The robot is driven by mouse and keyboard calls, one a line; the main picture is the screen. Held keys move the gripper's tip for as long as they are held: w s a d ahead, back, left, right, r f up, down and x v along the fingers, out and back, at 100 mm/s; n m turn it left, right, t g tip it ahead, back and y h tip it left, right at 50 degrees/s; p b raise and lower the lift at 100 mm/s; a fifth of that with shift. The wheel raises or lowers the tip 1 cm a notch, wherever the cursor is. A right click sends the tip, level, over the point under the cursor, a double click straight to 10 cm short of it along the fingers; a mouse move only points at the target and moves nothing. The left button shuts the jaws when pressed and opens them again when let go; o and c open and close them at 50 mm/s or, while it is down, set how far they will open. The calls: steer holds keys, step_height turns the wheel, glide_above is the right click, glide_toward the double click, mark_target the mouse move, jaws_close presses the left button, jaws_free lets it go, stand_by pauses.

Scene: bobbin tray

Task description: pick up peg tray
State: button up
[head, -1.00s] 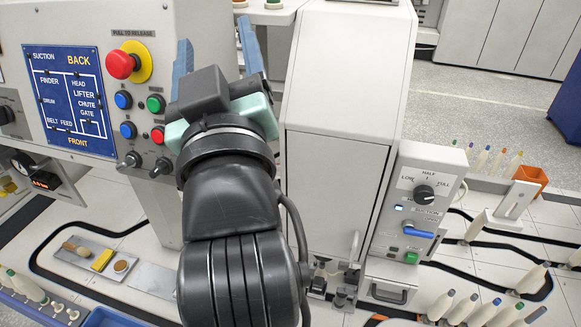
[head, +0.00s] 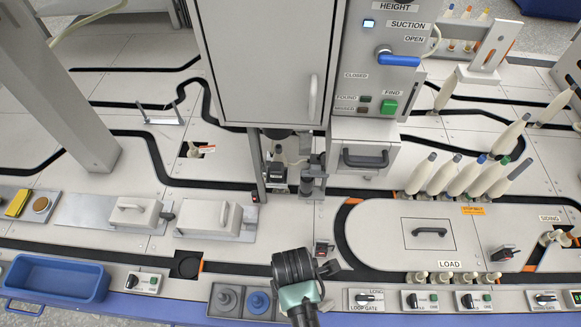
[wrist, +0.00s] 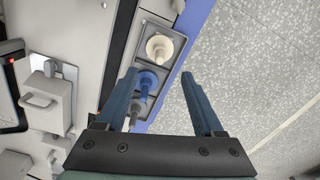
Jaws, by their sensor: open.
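The peg tray (head: 242,291) is a small grey tray at the front edge of the bench, low centre in the head view. A grey peg and a blue peg show in it there. In the wrist view the tray (wrist: 161,29) runs along the bench edge with a cream, a blue and a grey peg. My gripper (wrist: 160,73) is open and empty; its left finger overlaps the tray's picture and its right finger is over the floor. In the head view my gripper (head: 303,313) points down just right of the tray, and its fingertips are not clear.
A blue bin (head: 60,277) sits at the left front. Grey blocks with handles (head: 208,220) stand behind the tray. A switch panel (head: 368,298) is to the right. A tall cabinet (head: 265,60) rises behind. In the wrist view, open floor (wrist: 265,70) lies beyond the bench edge.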

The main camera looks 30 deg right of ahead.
step_height(320, 180, down, 7)
steer(key=b, duration=0.3)
steer(key=shift+w, duration=0.1)
step_height(320, 180, down, 5)
steer(key=b, duration=0.3)
steer(key=shift+a, duration=0.1)
steer(key=shift+r, duration=0.1)
jaws_close()
